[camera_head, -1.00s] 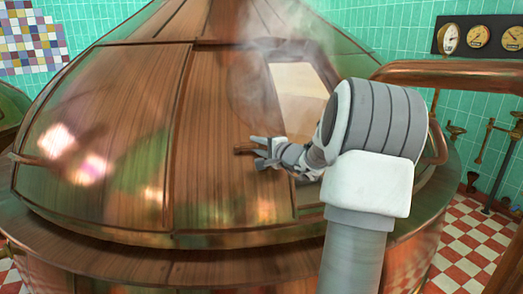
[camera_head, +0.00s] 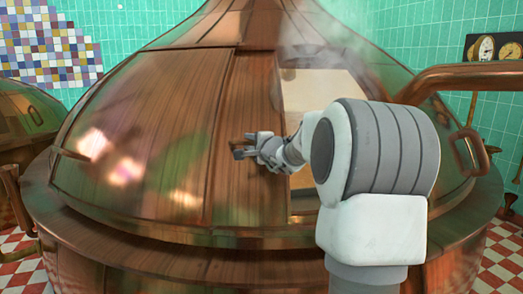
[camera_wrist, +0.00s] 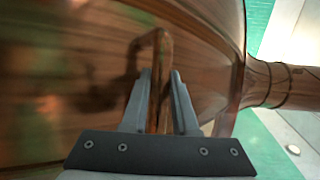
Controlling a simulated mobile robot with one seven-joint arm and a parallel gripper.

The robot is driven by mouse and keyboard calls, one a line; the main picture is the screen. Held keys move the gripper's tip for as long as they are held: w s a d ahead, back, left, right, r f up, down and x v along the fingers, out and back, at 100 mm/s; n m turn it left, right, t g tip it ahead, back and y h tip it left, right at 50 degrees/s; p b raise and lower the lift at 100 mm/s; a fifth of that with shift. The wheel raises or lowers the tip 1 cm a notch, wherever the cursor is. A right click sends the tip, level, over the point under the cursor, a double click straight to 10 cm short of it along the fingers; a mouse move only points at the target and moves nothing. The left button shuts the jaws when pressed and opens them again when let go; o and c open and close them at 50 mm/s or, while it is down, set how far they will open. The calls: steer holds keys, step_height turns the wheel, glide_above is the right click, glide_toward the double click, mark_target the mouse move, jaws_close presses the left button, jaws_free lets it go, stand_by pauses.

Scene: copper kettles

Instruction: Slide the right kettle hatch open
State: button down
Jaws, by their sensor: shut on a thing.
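The right kettle (camera_head: 140,150) is a large copper dome with brown streaks. Its hatch (camera_head: 255,95) is a curved copper panel on the front of the dome. To the right of the hatch is a wide opening (camera_head: 318,92) with a pale inside, and steam rises from it. My gripper (camera_head: 240,147) is at the hatch's handle, shut on it. In the wrist view the handle (camera_wrist: 163,42) is a thin copper bar standing between my two fingers (camera_wrist: 160,82). My arm hides the lower right of the opening.
A copper pipe (camera_head: 460,77) runs at the right, above a side handle (camera_head: 468,153). Gauges (camera_head: 487,48) hang on the green tiled wall. Another copper kettle (camera_head: 30,112) stands at the far left. The kettle's rim (camera_head: 130,252) juts out below the dome.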

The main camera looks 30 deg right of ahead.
steer(key=shift+a, duration=0.3)
steer(key=c, duration=0.8)
jaws_free()
steer(key=shift+s+r, duration=0.1)
steer(key=shift+r, duration=0.05)
steer(key=shift+o, duration=0.6)
steer(key=shift+d, duration=0.15)
steer(key=s+a+r+p, duration=0.1)
steer(key=s+a+r, duration=0.1)
steer(key=s, duration=1.5)
steer(key=shift+p, duration=0.4)
steer(key=shift+a, duration=0.1)
